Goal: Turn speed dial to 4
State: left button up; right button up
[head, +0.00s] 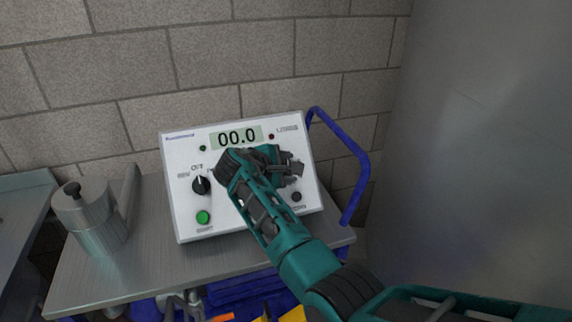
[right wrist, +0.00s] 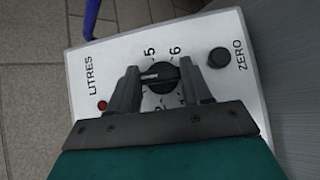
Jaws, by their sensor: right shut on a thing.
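The white control box (head: 188,215) stands on a metal trolley top, its panel tilted back. Its speed dial (right wrist: 160,76) is a black knob with a pale mark toward its left end in the right wrist view. The numbers 5 and 6 show above the dial there; others are partly covered by the fingers. My right gripper (right wrist: 158,84) is shut on the dial, one finger on each side. In the head view my right gripper (head: 288,166) and arm hide the dial. I cannot read which number the mark meets. My left gripper is not in view.
The panel also has a display (head: 236,138) reading 00.0, an OFF/REV knob (head: 201,185), a green START button (head: 203,217) and a ZERO button (right wrist: 218,58). A metal can (head: 90,215) stands left. A blue handle (head: 350,150) and grey wall surface flank the right.

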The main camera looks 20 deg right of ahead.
jog(key=shift+w+r+m+g+y+p, duration=0.15)
jog(key=shift+m+g+y+p, duration=0.4)
jog(key=shift+m+g, duration=0.95)
jog(key=shift+m, duration=0.4)
jog(key=shift+y, duration=0.25)
jog(key=o, duration=1.1)
jog(key=shift+c, duration=0.2)
jog(key=shift+r, duration=0.1)
